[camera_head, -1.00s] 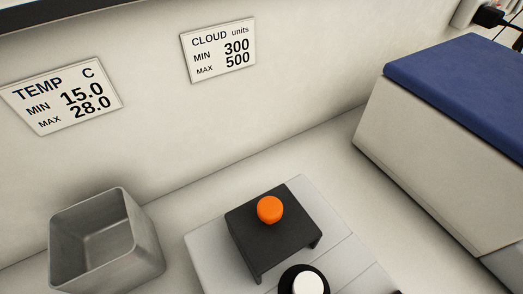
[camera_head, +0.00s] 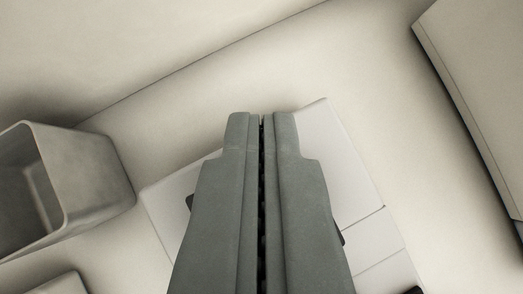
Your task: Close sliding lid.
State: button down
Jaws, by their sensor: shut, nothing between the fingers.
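My gripper (camera_head: 262,118) is shut and empty, its two grey fingers pressed together in the middle of the head view. It lies over the pale grey panelled base (camera_head: 345,165), which shows on both sides of the fingers. The black sliding lid (camera_head: 190,201) is mostly hidden behind the fingers; only small dark bits show at their left and right edges. Its orange knob is hidden. I cannot tell whether my fingers touch the lid or the knob.
A grey open bin (camera_head: 95,175) stands close on the left. A pale box (camera_head: 485,80) with a slanted side stands at the right. The corner of another pale object (camera_head: 55,285) shows at the lower left. The pale surface beyond my fingertips is clear.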

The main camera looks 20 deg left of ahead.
jog(key=f, duration=0.2)
jog(key=shift+w+a+f, duration=0.1)
jog(key=shift+w+f, duration=0.2)
jog(key=shift+f, duration=0.1)
jog(key=shift+s+d+f, duration=0.15)
jog(key=shift+s+d, duration=0.05)
jog(key=shift+s, duration=0.3)
jog(key=shift+s+d+f, duration=0.1)
jog(key=shift+s+d, duration=0.05)
jog(key=shift+s, duration=0.35)
jog(key=shift+s, duration=0.1)
jog(key=s+d, duration=0.5)
jog(key=shift+d, duration=0.1)
jog(key=shift+f, duration=0.1)
jog(key=shift+s, duration=0.1)
